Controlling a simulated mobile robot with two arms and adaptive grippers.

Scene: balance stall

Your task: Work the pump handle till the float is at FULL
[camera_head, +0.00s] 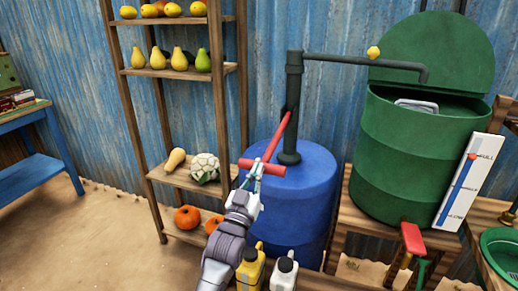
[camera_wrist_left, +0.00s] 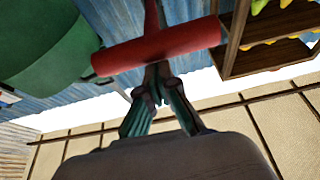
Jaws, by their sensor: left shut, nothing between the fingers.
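The red pump handle (camera_head: 270,138) slopes down from the dark pump post (camera_head: 292,100) on the blue barrel (camera_head: 305,195) and ends in a red crossbar (camera_head: 270,168). My left gripper (camera_head: 256,172) is shut and empty, with its fingertips at the crossbar. In the left wrist view the fingertips (camera_wrist_left: 157,78) lie against or just under the crossbar (camera_wrist_left: 160,45); contact is unclear. The white gauge board (camera_head: 468,185) leans by the green tank (camera_head: 413,140). My right gripper is not in view.
A wooden shelf (camera_head: 140,130) with fruit and vegetables stands left of the barrel. A yellow jug (camera_head: 250,270) and a white jug (camera_head: 285,272) stand in front. A red-topped lever (camera_head: 412,238) is below the tank. Sandy floor lies open at left.

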